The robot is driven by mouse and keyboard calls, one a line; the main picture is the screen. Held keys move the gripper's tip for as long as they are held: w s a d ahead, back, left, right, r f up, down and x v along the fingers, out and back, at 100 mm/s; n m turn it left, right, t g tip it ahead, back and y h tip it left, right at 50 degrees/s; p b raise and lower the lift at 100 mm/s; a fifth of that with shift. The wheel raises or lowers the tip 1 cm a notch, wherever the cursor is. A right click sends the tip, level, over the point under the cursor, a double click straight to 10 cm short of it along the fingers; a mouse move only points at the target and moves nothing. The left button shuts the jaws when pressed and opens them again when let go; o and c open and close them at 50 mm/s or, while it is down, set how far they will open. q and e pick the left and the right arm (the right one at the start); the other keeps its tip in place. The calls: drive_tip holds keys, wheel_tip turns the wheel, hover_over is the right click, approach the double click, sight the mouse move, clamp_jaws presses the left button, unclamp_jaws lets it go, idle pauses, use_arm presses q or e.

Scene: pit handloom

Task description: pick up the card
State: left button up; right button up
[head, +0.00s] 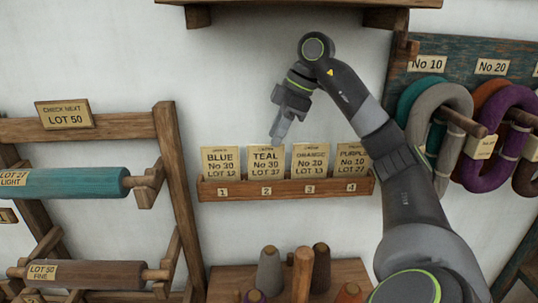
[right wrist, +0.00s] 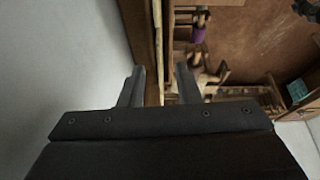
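Four tan cards stand in a row in a wooden wall rack (head: 285,190) with numbered slots: the BLUE card (head: 221,162) in 1, the TEAL card (head: 265,165) in 2, the ORANGE card (head: 309,162) in 3 and the PURPLE card (head: 351,162) in 4. The task does not say which card. My right gripper (head: 277,138) points down just above the TEAL card, near its top right. In the right wrist view its two fingers (right wrist: 160,88) are apart, with wooden edges showing between and beyond them. I see no card held. My left gripper is out of view.
Another card reading CHECK NEXT LOT 50 (head: 65,114) sits on the wooden frame at left, above a teal roll (head: 75,182). A shelf (head: 300,3) hangs overhead. Yarn hanks (head: 497,135) hang at right. Cones (head: 269,270) stand below the rack.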

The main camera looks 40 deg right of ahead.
sight(266, 157)
drive_tip(key=f, duration=0.1)
drive_tip(key=b, duration=0.1)
drive_tip(key=f, duration=0.1)
drive_tip(key=shift+w+a+f+m, duration=0.3)
drive_tip(key=shift+w+f, duration=0.05)
drive_tip(key=p+x, duration=0.1)
drive_tip(key=x, duration=0.3)
drive_tip(key=shift+w+f, duration=0.15)
drive_tip(key=shift+f, duration=0.15)
drive_tip(key=shift+a, duration=0.1)
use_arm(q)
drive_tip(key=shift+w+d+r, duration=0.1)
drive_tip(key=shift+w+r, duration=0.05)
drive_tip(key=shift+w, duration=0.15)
use_arm(e)
clamp_jaws()
